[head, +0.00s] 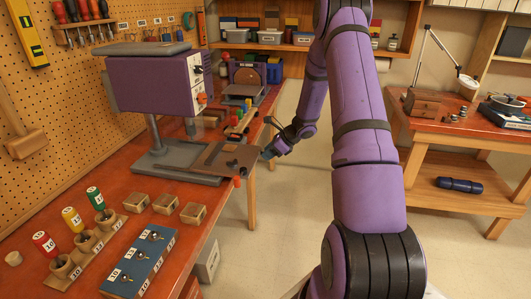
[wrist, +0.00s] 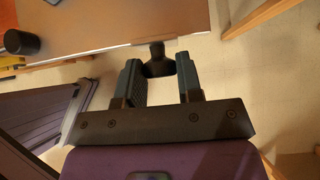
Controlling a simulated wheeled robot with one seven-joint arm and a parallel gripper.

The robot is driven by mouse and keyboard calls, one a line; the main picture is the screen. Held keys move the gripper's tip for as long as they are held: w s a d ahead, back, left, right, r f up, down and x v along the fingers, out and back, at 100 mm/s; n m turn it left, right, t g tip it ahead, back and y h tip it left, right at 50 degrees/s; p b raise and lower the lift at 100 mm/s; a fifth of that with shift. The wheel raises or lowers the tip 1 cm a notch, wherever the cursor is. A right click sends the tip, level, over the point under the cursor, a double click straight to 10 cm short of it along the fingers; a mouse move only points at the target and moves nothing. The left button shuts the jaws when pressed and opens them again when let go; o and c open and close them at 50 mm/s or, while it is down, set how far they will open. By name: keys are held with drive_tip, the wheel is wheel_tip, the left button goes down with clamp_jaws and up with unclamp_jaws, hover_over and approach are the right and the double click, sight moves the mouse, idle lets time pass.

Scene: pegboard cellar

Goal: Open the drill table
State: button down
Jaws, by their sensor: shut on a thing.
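The drill press (head: 150,88) has a purple head on a grey column and stands on the left workbench. Its drill table (head: 222,158) is a flat brown plate reaching out over the bench's front edge. My gripper (head: 268,152) is at the plate's right end. In the wrist view the plate (wrist: 110,18) fills the top, with a dark handle (wrist: 156,66) at its near edge. My gripper's two fingers (wrist: 160,75) stand on either side of that handle and are shut on it. In the head view the handle is hard to make out.
The workbench (head: 120,190) also holds a blue tray (head: 140,262), several small wooden blocks and numbered bottles in front of the press. A second table (head: 460,125) stands at the right. The floor (head: 285,210) between them is clear beside my arm.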

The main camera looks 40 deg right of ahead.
drive_tip(key=c, duration=0.8)
unclamp_jaws()
drive_tip(key=shift+s+d, duration=0.2)
drive_tip(key=v, duration=1)
drive_tip(key=shift+s+d+r, duration=0.15)
drive_tip(key=shift+s+r, duration=0.1)
drive_tip(key=shift+s, duration=0.05)
drive_tip(key=s+a+r+n+g+h, duration=0.15)
drive_tip(key=s+a+r+n, duration=0.25)
drive_tip(key=a+r+n, duration=0.5)
drive_tip(key=s+a+r+n+g+y, duration=0.1)
drive_tip(key=s+a+r+n+g, duration=0.3)
drive_tip(key=a+r, duration=0.8)
drive_tip(key=s+a+r+n+t+h, duration=0.1)
drive_tip(key=s+a+r+n, duration=0.1)
drive_tip(key=s+n, duration=0.3)
drive_tip(key=s+a+r+n+t+h, duration=0.1)
drive_tip(key=s+a+r+n+h, duration=0.1)
drive_tip(key=s+a+n, duration=0.3)
drive_tip(key=s+a+r+n+t+h, duration=0.1)
drive_tip(key=s+n, duration=0.4)
drive_tip(key=s, duration=0.5)
drive_tip(key=shift+a+r+t+h, duration=0.2)
drive_tip(key=shift+a+r+h, duration=0.1)
drive_tip(key=shift+a, duration=0.4)
drive_tip(key=shift+a+r+t+h, duration=0.15)
drive_tip(key=shift+a+r+h, duration=0.15)
drive_tip(key=shift+a, duration=0.4)
